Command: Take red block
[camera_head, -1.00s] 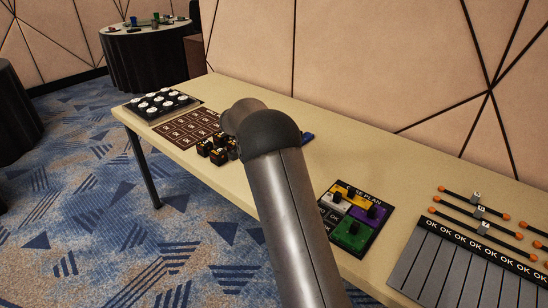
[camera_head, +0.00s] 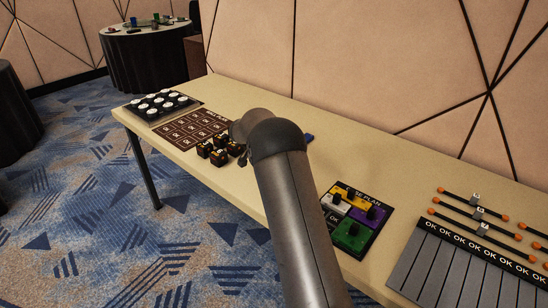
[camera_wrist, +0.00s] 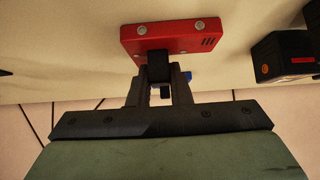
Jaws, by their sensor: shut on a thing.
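The red block (camera_wrist: 182,38), a flat plate with round studs and a small slotted patch, shows in the wrist view. A black knob (camera_wrist: 158,68) stands out from its side facing me. My gripper (camera_wrist: 158,78) is shut on this knob, with one finger on each side. I cannot tell whether the block touches the table or hangs just above it. In the head view my own arm hides the block and the gripper.
Black blocks (camera_head: 219,151) stand on the long beige table (camera_head: 400,150) beside my arm; one (camera_wrist: 283,55) is right of the red block. A dark grid board (camera_head: 190,128), a coloured-block board (camera_head: 352,222) and a grey slatted panel (camera_head: 455,265) also lie there. A blue piece (camera_head: 309,137) shows beyond my arm.

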